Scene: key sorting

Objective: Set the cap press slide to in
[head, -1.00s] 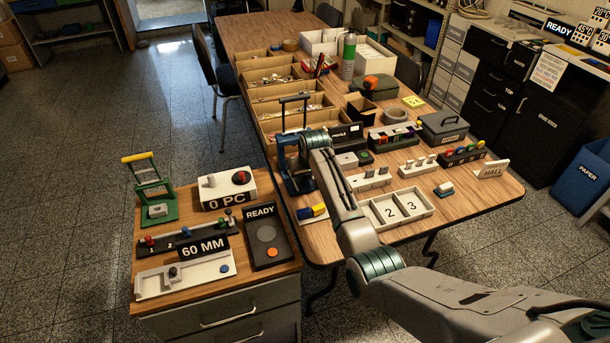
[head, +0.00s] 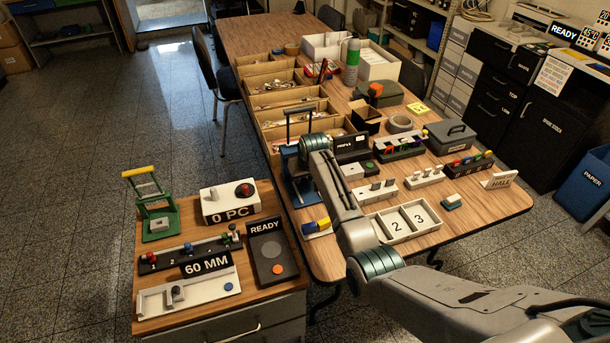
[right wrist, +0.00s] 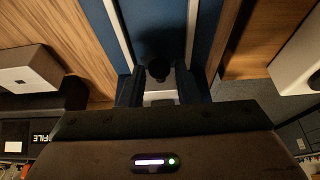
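A blue press with a tall black handle (head: 299,112), which I take to be the cap press, stands at the near left edge of the long table. My right arm reaches it and hides part of it. In the right wrist view its blue bed (right wrist: 202,30) runs between pale rails, with a round black knob (right wrist: 158,68) ahead. My right gripper (right wrist: 160,92) has its two dark fingers apart on either side of the knob; contact is not clear. A pale piece (right wrist: 160,98) shows between the fingers. The slide's position cannot be told. My left gripper is not in view.

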